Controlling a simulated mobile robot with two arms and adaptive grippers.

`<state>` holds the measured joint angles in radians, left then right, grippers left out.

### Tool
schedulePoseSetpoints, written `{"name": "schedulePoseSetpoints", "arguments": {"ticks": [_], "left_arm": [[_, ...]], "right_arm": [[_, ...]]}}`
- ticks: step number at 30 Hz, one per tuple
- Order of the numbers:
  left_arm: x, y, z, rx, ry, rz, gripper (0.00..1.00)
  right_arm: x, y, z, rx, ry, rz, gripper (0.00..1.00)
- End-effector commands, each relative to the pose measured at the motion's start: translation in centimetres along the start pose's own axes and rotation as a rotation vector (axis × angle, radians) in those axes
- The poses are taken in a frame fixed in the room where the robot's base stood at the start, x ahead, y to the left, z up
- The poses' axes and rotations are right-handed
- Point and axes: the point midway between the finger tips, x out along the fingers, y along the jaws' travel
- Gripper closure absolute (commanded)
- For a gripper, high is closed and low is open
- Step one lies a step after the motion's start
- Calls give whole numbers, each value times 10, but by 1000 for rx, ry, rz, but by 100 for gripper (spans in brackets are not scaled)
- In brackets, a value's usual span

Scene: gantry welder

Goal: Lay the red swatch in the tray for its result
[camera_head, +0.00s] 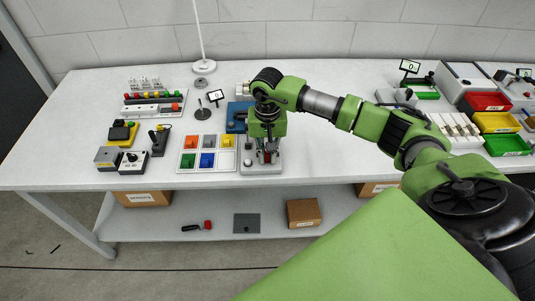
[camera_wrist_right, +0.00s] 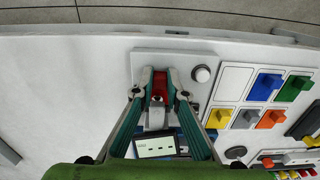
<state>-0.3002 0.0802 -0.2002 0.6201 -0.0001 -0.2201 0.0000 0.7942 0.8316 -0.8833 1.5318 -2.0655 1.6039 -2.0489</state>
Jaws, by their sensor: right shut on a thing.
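My right gripper (camera_head: 266,155) points down over a grey-based device (camera_head: 262,169) at the table's front edge. In the right wrist view, the gripper (camera_wrist_right: 160,88) is shut on the red swatch (camera_wrist_right: 159,84), of which only a small red part shows between the fingertips. The swatch is at the device; whether it touches it I cannot tell. A small display (camera_wrist_right: 155,146) shows dashes. Three trays stand at the far right of the table: red (camera_head: 488,101), yellow (camera_head: 498,122) and green (camera_head: 507,145). My left gripper is not in view.
A white swatch board (camera_head: 208,153) lies just left of the device, with several coloured swatches and one empty square. Switch boxes and buttons (camera_head: 150,110) stand farther left. My right arm crosses over the table. The table between device and trays has clear room.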

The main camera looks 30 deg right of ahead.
Motion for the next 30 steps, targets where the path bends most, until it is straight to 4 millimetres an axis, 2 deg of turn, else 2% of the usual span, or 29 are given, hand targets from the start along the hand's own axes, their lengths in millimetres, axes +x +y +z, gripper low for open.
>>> {"name": "schedulePoseSetpoints", "arguments": {"ticks": [30], "left_arm": [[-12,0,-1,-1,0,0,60]], "right_arm": [[-2,2,52,-1,-1,1,100]]}}
